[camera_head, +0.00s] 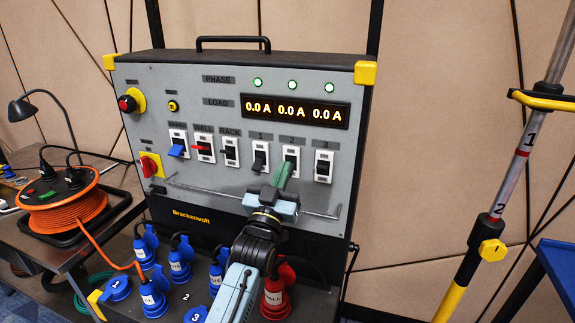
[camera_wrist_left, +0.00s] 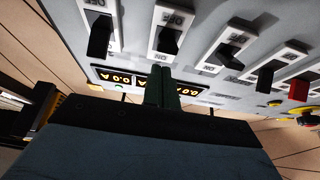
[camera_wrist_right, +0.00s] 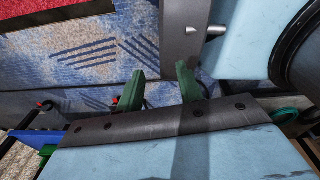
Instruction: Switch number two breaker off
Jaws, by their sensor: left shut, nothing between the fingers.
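The breaker panel (camera_head: 345,195) stands upright with a row of rocker switches. The number two breaker (camera_head: 291,153) has a white plate and dark lever, partly covered by my left gripper in the head view. It also shows in the left wrist view (camera_wrist_left: 170,40), its lever visible; I cannot tell its position. My left gripper (camera_head: 282,174) is shut and empty, its green fingertips (camera_wrist_left: 161,70) in front of this breaker; contact is unclear. My right gripper (camera_wrist_right: 161,70) shows only in its wrist view, its green fingers apart with nothing between them.
Breaker one (camera_head: 260,160) and breaker three (camera_head: 323,166) flank number two closely. A load display (camera_head: 292,110) reads 0.0 A above, under lit green lamps. A thin rail (camera_head: 320,214) runs below the switches. Blue and red plugs (camera_head: 277,290) stand below. An orange cable reel (camera_head: 68,213) is left.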

